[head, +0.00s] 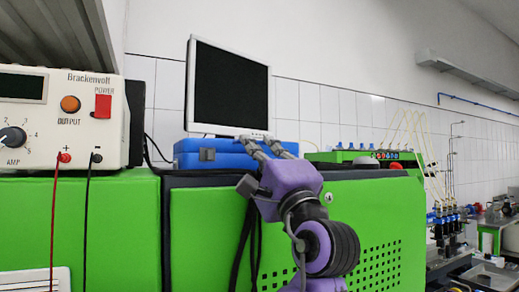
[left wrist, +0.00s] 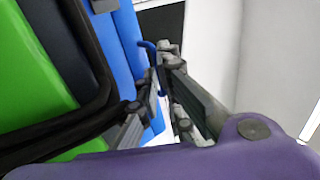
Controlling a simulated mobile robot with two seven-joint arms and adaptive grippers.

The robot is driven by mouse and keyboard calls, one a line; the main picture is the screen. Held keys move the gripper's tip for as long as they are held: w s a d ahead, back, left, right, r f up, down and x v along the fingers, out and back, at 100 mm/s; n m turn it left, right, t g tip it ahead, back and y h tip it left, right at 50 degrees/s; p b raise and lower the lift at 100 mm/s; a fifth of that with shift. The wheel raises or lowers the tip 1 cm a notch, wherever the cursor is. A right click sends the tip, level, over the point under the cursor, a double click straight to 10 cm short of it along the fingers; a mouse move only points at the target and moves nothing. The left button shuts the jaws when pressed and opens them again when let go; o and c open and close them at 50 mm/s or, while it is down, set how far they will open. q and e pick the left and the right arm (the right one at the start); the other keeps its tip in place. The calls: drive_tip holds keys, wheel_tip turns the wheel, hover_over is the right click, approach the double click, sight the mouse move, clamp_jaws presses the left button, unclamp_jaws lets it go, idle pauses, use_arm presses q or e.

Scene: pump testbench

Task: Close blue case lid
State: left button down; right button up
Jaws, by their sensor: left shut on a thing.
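The blue case (head: 222,150) sits on the green bench, with a grey latch (head: 207,155) on its front. A black panel in a pale frame (head: 230,88) stands upright at the back of the case. I cannot tell whether it is the case's lid or a separate screen. My left gripper (head: 257,142) reaches up to the right part of the case, its fingers overlapping it. In the left wrist view the left gripper (left wrist: 160,72) is shut around a thin blue piece (left wrist: 148,45) beside the case's blue side (left wrist: 128,60). The fingers partly hide it. My right gripper is not in view.
A Brackenvolt power supply (head: 62,118) stands on the green bench (head: 105,225) at the left, with red and black leads hanging down. A green device (head: 365,155) with coloured knobs is right of the case. A tiled wall is behind.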

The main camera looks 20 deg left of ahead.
use_arm(q)
drive_tip(key=c, duration=1.9)
unclamp_jaws()
drive_tip(key=shift+f, duration=0.35)
drive_tip(key=shift+c, duration=0.2)
drive_tip(key=shift+r, duration=0.1)
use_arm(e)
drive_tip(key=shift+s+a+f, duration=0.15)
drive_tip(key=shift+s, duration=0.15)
use_arm(q)
drive_tip(key=v, duration=1.2)
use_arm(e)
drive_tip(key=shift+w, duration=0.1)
use_arm(q)
drive_tip(key=shift+s+a, duration=0.1)
